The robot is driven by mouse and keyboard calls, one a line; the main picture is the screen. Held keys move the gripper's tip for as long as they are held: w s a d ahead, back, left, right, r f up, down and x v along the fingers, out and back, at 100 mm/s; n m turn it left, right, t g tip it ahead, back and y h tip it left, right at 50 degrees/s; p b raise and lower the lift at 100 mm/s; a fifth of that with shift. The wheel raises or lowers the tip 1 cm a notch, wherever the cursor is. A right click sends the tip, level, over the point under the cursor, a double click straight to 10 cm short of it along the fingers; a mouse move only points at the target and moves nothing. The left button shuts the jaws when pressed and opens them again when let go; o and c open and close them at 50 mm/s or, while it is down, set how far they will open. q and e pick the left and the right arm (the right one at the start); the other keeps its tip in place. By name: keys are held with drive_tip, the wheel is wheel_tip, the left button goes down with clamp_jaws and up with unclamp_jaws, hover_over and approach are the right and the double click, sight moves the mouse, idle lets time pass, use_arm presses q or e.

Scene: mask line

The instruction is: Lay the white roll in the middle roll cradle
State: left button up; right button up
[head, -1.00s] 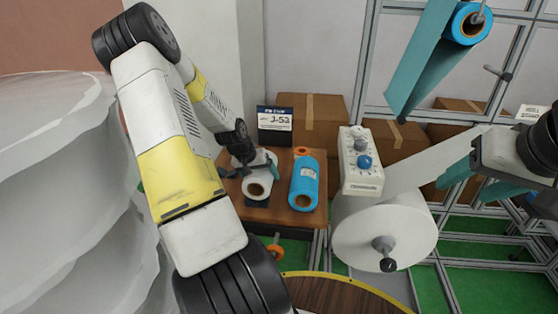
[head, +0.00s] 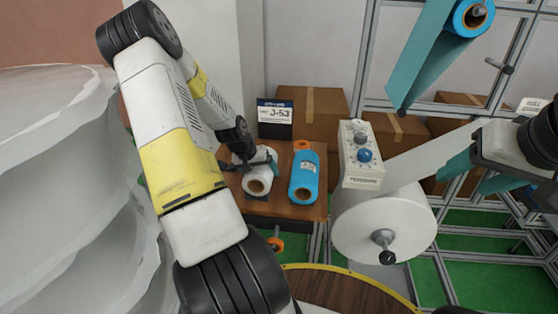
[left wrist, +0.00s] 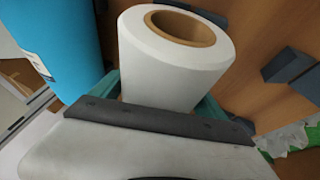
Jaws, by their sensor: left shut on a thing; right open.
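The white roll (head: 257,184) with its brown core is at the wooden table, left of the blue roll. My left gripper (head: 252,160) is shut around it, one finger on each side. In the left wrist view the white roll (left wrist: 165,65) stands out between the teal fingers, core end toward the top. Dark cradle blocks (left wrist: 289,65) show on the wood beside it, on the side away from the blue roll. The cradle under the white roll is mostly hidden, so I cannot tell whether it rests there. My right gripper (head: 467,183) is open and empty at the right.
The blue roll (head: 304,177) lies close to the white roll's right. A sign (head: 275,115) and cardboard boxes (head: 312,112) stand behind. A tension control box (head: 361,155) and a large white reel (head: 375,228) are to the right. The wooden table (head: 312,212) has little bare room in front.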

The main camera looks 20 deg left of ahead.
use_arm(q)
drive_tip(key=shift+f, duration=0.15)
drive_tip(key=o, duration=1.6)
drive_tip(key=shift+c, duration=0.2)
drive_tip(key=v, duration=0.7)
drive_tip(key=shift+s+a+r, duration=0.1)
drive_tip(key=shift+s+r, duration=0.05)
drive_tip(key=shift+r, duration=0.2)
drive_tip(key=shift+m+g+y, duration=0.4)
drive_tip(key=shift+m, duration=0.4)
drive_tip(key=d+r, duration=0.1)
drive_tip(key=r, duration=0.1)
drive_tip(key=s+d+r, duration=0.1)
drive_tip(key=d+r, duration=0.3)
drive_tip(key=shift+s+d, duration=0.15)
drive_tip(key=shift+s, duration=0.1)
drive_tip(key=s+d+r+m+t+h, duration=0.1)
drive_tip(key=s+d+r+m, duration=0.1)
drive_tip(key=s+d+r, duration=1.5)
drive_tip(key=s+r, duration=0.2)
drive_tip(key=s, duration=0.1)
drive_tip(key=shift+s+t, duration=0.25)
drive_tip(key=shift+t, duration=0.15)
drive_tip(key=shift+d, duration=0.1)
